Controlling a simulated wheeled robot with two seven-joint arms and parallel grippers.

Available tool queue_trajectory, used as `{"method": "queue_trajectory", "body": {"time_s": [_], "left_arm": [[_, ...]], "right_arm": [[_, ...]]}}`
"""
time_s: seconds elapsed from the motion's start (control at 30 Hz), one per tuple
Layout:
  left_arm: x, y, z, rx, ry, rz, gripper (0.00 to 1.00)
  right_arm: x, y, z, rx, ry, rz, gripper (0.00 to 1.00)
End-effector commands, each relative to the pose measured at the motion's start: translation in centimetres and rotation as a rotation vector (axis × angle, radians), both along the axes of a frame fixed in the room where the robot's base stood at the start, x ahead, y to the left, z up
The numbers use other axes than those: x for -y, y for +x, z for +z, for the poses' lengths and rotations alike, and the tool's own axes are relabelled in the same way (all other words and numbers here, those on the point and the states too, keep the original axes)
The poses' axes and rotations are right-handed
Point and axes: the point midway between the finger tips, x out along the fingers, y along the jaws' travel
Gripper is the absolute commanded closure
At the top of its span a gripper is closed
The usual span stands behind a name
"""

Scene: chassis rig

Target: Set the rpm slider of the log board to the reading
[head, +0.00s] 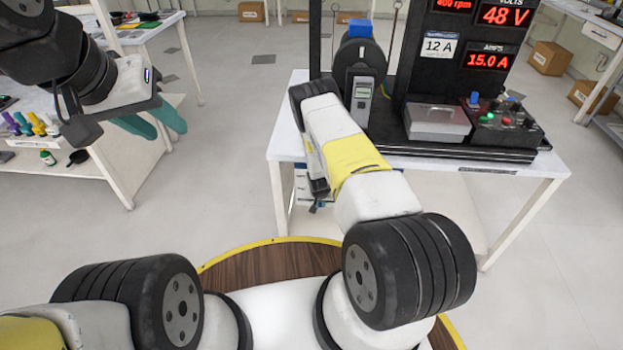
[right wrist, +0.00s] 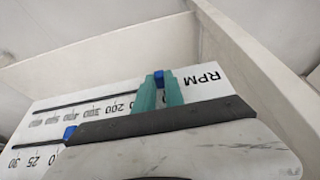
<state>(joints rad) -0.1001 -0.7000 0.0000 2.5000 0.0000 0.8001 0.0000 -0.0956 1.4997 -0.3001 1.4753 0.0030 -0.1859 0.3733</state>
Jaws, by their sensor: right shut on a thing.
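The log board (right wrist: 66,98) is a white panel in the right wrist view, with an rpm slot (right wrist: 88,97) and a second scale below. The rpm slider's blue knob (right wrist: 158,75) stands at the RPM-label end of its slot, right of the 200 mark. My right gripper (right wrist: 158,92) is shut on this knob; its teal fingers hide the marks there. My left gripper (head: 153,124) hangs open and empty.
The rig table (head: 545,170) carries a motor (head: 358,60), a grey box (head: 437,122) and a control panel (head: 503,125). Displays show 48 V and 15.0 A. A second blue knob (right wrist: 70,132) sits on the lower scale. A side table with bottles (head: 35,125) stands left.

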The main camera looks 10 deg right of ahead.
Motion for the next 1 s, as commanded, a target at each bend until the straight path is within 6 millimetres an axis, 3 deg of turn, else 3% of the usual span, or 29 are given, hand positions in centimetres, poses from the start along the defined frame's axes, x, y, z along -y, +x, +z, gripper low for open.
{"method": "queue_trajectory", "body": {"time_s": [0.33, 0.47, 0.73, 0.77, 0.87, 1.0], "left_arm": [[0.0, 0.0, 0.0, 0.0, 0.0, 0.0, 0.64], [0.0, 0.0, 0.0, 0.0, 0.0, 0.0, 0.64], [0.0, 0.0, 0.0, 0.0, 0.0, 0.0, 0.64], [0.0, 0.0, 0.0, 0.0, 0.0, 0.0, 0.64], [0.0, 0.0, 0.0, 0.0, 0.0, 0.0, 0.64], [0.0, 0.0, 0.0, 0.0, 0.0, 0.0, 0.64]], "right_arm": [[7.0, -1.9, 0.1, 0.001, 0.0, -0.006, 1.0], [7.9, -2.2, 0.1, 0.001, 0.0, -0.003, 1.0], [7.9, -2.2, 0.1, 0.002, -0.001, 0.0, 1.0], [7.9, -2.2, 0.1, 0.002, -0.001, 0.0, 0.82], [7.9, -2.2, 0.1, 0.002, -0.001, 0.0, 0.64], [7.9, -2.2, 0.0, 0.001, -0.001, -0.001, 0.64]]}}
